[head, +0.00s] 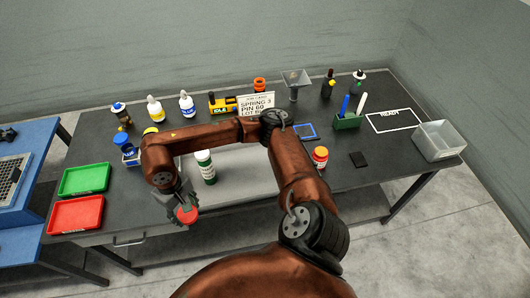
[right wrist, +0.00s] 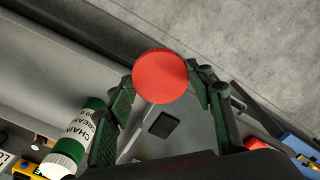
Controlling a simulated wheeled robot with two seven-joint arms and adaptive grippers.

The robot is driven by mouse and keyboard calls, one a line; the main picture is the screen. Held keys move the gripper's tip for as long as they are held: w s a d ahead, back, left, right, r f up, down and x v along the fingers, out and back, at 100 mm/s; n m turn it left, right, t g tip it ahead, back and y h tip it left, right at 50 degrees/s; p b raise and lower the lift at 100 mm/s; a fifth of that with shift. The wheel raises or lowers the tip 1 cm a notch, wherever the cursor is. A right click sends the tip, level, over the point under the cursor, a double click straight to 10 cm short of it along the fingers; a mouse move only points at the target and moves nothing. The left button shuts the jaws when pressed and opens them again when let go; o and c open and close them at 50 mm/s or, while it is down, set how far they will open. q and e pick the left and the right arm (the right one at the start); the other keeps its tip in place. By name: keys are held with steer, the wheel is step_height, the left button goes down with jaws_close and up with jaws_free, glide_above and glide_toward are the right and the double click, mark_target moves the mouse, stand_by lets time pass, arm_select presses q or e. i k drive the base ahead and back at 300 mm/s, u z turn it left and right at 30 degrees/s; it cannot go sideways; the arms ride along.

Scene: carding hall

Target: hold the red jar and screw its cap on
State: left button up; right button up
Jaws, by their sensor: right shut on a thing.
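My right gripper (head: 183,207) is shut on a red round piece (head: 187,215) above the front left part of the table. In the right wrist view the red round piece (right wrist: 160,76) shows its flat round face between the two fingers (right wrist: 163,92). I cannot tell whether it is a cap alone or the end of a jar, since the fingers and the angle hide its sides. A small orange-red jar (head: 320,157) with a pale band stands apart on the right half of the table. My left gripper is in neither view.
Green (head: 85,179) and red (head: 76,214) trays lie at the left. Bottles, a sign (head: 257,104) and a pen holder (head: 346,121) line the back.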

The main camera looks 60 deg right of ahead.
mark_target(320, 155)
steer(key=u, duration=1.25)
steer(key=k, duration=2.05)
steer(key=z, duration=2)
